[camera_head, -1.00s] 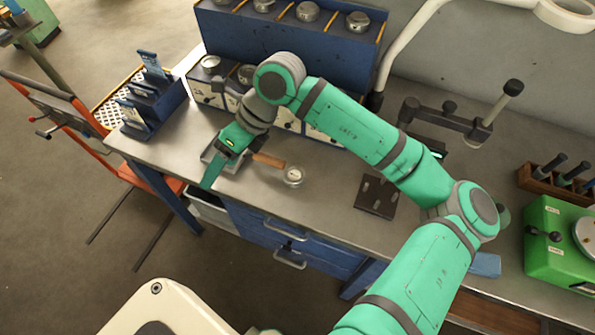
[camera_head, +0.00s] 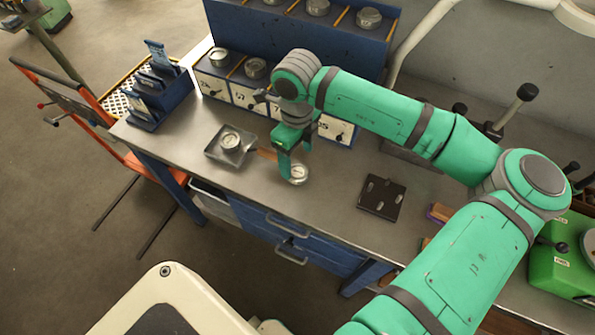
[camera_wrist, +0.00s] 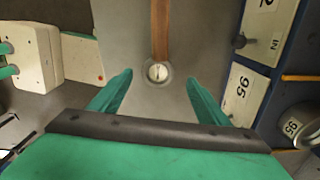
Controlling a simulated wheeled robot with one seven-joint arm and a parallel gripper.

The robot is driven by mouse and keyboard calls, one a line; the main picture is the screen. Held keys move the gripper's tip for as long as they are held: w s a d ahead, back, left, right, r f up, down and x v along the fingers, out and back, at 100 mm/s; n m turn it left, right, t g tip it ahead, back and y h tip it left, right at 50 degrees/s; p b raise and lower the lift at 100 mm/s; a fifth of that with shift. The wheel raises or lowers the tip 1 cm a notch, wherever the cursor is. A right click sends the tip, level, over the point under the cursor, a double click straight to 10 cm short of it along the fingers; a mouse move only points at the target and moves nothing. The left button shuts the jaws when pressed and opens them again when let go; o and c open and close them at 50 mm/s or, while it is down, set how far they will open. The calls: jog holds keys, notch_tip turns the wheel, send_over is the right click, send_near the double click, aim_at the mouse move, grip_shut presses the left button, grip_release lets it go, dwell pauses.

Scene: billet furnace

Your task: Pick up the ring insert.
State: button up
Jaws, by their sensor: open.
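A small round metal piece (camera_head: 299,174) with a pale face lies on the grey bench, at the end of a wooden handle (camera_head: 266,154). In the wrist view the round piece (camera_wrist: 158,71) sits between my fingertips, with the handle (camera_wrist: 160,30) running away from it. A second round metal piece (camera_head: 230,139) rests in a shallow square tray (camera_head: 213,157) to the left. I cannot tell for sure which is the ring insert. My gripper (camera_head: 293,168) is open and empty, pointing down over the first piece; one finger partly hides it. It also shows in the wrist view (camera_wrist: 159,76).
Numbered white bins (camera_head: 245,97) with round metal pieces stand behind, below a blue rack (camera_head: 290,40). A blue holder (camera_head: 160,100) is at the left. A dark plate (camera_head: 381,197) lies to the right, and a green machine (camera_head: 565,265) stands beyond. The bench's front edge is close.

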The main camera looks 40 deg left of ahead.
aim_at(298, 170)
jog(key=shift+s+d+f, duration=0.1)
jog(key=shift+f, duration=1.25)
jog(key=shift+s+d+f, duration=0.1)
jog(key=shift+f, duration=1.2)
jog(key=shift+c, duration=0.7)
jog(key=shift+w, duration=0.1)
jog(key=c, duration=1.5)
jog(key=shift+o, duration=0.2)
jog(key=shift+r, duration=0.15)
